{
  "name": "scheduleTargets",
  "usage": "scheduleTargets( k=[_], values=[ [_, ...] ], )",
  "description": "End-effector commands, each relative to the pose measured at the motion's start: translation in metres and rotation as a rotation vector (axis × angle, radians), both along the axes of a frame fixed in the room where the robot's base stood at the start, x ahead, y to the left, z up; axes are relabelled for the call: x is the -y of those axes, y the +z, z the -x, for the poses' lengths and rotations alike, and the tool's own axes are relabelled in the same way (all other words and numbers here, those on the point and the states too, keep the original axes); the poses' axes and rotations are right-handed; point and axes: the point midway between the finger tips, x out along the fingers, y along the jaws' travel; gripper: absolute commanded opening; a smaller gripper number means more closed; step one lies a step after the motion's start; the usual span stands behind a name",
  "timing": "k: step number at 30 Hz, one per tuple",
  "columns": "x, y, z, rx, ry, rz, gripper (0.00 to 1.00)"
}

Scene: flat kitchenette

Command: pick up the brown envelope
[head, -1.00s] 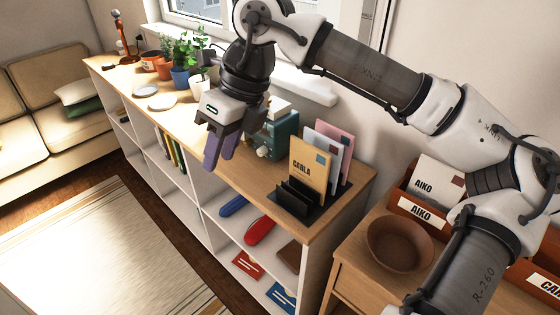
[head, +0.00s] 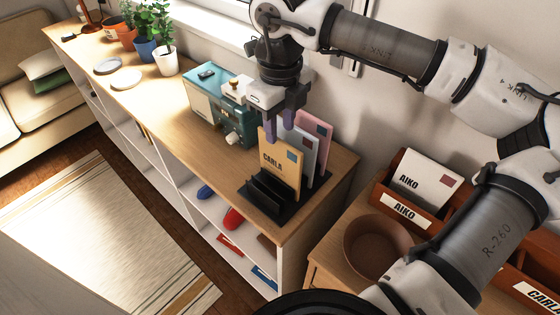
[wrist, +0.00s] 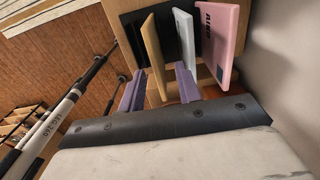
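The brown envelope (head: 277,168), marked CARLA, stands upright in a black rack (head: 262,201) on the shelf top. A white envelope (head: 304,152) and a pink envelope (head: 322,133) stand behind it. My gripper (head: 280,130) is at its top edge, pointing down. In the wrist view my gripper (wrist: 160,73) is open, its two purple fingers apart. The brown envelope (wrist: 153,50) shows edge-on between them, with gaps visible, and the white envelope (wrist: 186,60) lies just right of the right finger. Contact with the white envelope cannot be told.
A teal device (head: 222,108) stands left of the rack, close to my gripper. Potted plants (head: 147,47) stand farther left. On the right are a brown bowl (head: 376,247) and a brown sorter (head: 388,190) labelled AIKO. The wall is close behind the pink envelope.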

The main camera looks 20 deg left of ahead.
Motion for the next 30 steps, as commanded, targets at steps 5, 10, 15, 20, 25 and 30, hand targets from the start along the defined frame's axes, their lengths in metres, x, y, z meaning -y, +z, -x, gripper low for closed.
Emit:
scheduleTargets(
  k=[5, 10, 15, 20, 25, 30],
  values=[
    [0.000, -0.012, 0.001, -0.001, 0.002, 0.001, 0.34],
    [0.002, -0.030, 0.007, -0.005, 0.002, -0.001, 0.34],
    [0.002, -0.055, 0.008, -0.002, 0.001, -0.001, 0.34],
    [0.002, -0.062, 0.007, 0.000, 0.001, -0.001, 0.34],
    [0.002, -0.063, 0.007, 0.000, 0.001, -0.001, 0.31],
    [0.002, -0.062, 0.007, 0.000, 0.001, -0.001, 0.09]
  ],
)
